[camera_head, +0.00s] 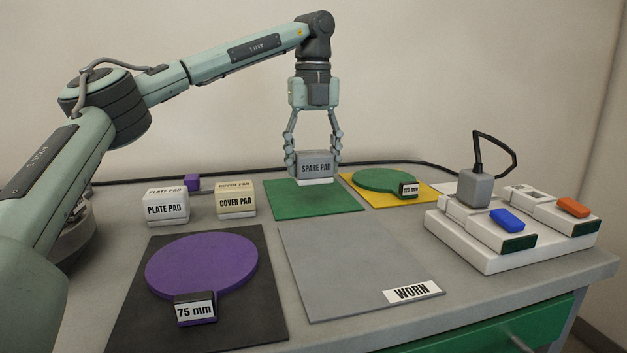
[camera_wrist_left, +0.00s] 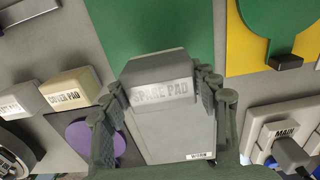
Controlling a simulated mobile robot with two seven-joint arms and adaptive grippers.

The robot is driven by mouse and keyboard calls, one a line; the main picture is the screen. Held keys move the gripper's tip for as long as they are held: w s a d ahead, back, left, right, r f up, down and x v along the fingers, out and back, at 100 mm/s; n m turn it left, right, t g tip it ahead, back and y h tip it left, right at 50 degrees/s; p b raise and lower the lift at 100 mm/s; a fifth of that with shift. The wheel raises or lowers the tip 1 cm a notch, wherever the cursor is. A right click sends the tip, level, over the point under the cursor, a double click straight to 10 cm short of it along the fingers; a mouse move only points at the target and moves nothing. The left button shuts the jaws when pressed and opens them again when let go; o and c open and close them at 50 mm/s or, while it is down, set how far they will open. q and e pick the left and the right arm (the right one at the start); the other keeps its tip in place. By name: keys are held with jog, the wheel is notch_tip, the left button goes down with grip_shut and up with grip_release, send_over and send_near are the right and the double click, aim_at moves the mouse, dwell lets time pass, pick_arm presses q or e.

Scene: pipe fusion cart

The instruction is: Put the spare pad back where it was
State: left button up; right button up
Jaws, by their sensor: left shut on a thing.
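The spare pad (camera_head: 316,168) is a grey block with a pale base and a "SPARE PAD" label. My left gripper (camera_head: 315,160) is shut on it, one finger on each side, and holds it upright over the green mat (camera_head: 285,204). Whether its base touches the mat is hard to tell. In the left wrist view the spare pad (camera_wrist_left: 160,92) sits between the fingers (camera_wrist_left: 162,100), hiding part of the green mat (camera_wrist_left: 150,30) and the grey mat behind it. My right gripper is not in view.
White plate pad (camera_head: 165,208) and cream cover pad (camera_head: 236,202) stand left, by a purple cube (camera_head: 192,182). A yellow mat (camera_head: 420,198) holds a green paddle (camera_head: 385,180). In front lie a purple paddle (camera_head: 200,262) and bare "WORN" grey mat (camera_head: 340,265). A switch unit (camera_head: 470,250) stands right.

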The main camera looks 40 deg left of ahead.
aim_at(313, 180)
pick_arm(q)
jog(key=shift+f, duration=2.05)
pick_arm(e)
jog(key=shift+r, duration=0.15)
pick_arm(q)
jog(key=shift+f, duration=0.1)
jog(key=o, duration=1.1)
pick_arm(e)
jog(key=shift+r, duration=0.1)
pick_arm(q)
notch_tip(313, 180, up, 11)
jog(key=shift+w+f+p, duration=0.1)
jog(key=shift+f+p, duration=0.05)
jog(key=shift+p, duration=0.4)
jog(key=shift+r, duration=0.75)
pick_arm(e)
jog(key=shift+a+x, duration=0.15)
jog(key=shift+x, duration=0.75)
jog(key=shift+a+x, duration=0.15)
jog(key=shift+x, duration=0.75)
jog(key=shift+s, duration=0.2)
